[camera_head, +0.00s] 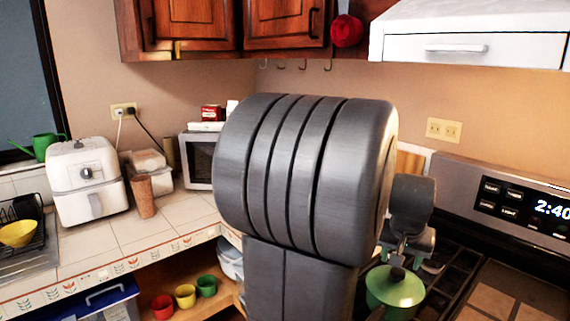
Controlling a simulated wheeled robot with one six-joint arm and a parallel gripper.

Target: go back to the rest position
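My own arm fills the middle of the head view, with a large dark grey ribbed link close to the camera. Farther out, to its right, a smaller part of the arm shows above the stove. My gripper (408,246) seems to be at the end of that part, just above and behind a green pot (395,292) with a dark knob on its lid. The fingers are small and partly hidden by the arm, so I cannot tell whether they are open or hold anything. I cannot tell whether the gripper touches the pot.
The stove's control panel (515,203) rises at right, under a white range hood (470,45). On the tiled counter (105,247) at left stand a white appliance (86,180), a brown cup (143,196) and a microwave (198,160). Small coloured cups (185,295) sit on a lower shelf.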

